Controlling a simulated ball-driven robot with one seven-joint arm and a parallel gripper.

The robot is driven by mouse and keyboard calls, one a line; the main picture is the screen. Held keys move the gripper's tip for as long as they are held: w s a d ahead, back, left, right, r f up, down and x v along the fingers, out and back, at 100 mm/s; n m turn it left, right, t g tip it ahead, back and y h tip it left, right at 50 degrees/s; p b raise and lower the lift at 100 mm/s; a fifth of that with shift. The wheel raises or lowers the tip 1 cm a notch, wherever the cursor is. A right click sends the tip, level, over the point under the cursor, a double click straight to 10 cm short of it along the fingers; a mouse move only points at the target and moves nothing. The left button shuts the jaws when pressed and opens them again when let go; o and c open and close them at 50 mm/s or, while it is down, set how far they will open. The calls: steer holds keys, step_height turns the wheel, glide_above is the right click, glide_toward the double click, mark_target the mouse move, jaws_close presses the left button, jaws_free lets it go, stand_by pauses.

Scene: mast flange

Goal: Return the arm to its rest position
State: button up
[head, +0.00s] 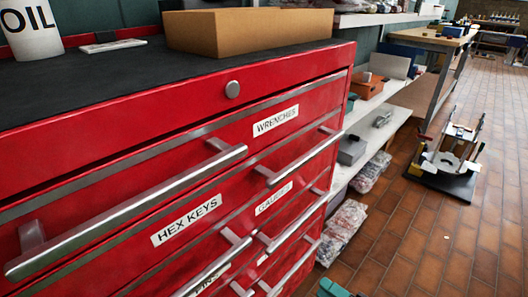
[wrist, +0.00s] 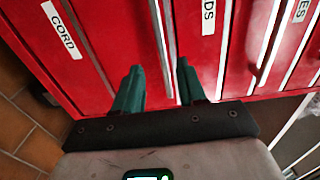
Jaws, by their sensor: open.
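My gripper (wrist: 158,80) shows in the wrist view with its two green fingers apart and nothing seen gripped between them. It is in front of the red tool cabinet (wrist: 105,20). A metal drawer handle (wrist: 160,25) runs down toward the gap between the fingertips; I cannot tell how far it is from them. In the head view, a small green piece at the bottom edge looks like part of my gripper (head: 332,289); the rest is out of frame. The cabinet (head: 120,115) fills the left, its visible drawers looking shut, with labels such as WRENCHES and HEX KEYS.
A cardboard box (head: 245,32) and an OIL can (head: 30,30) stand on the cabinet top. A shelf (head: 395,115) with bins and bagged parts is beyond the cabinet. A wheeled-looking fixture (head: 445,160) sits on the brick floor. Floor (head: 410,240) at right is mostly clear.

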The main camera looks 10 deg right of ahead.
steer(key=s+a+f+n+g+h, duration=0.2)
steer(key=s+f+n+g, duration=0.25)
steer(key=s, duration=0.25)
steer(key=s+a+f+n+g+h, duration=0.1)
steer(key=s+a+f+n+g, duration=0.1)
steer(key=s+f+n+g, duration=0.25)
steer(key=s+d+r+n+g+h, duration=0.1)
steer(key=s+d+r+g+h, duration=0.2)
steer(key=s, duration=0.4)
steer(key=s+d+r+g+h, duration=0.2)
steer(key=s+d+h, duration=0.3)
steer(key=s, duration=0.2)
step_height(320, 180, up, 34)
steer(key=p, duration=3.3)
steer(key=shift+w+d, duration=0.15)
steer(key=shift+d, duration=0.2)
steer(key=shift+f, duration=0.1)
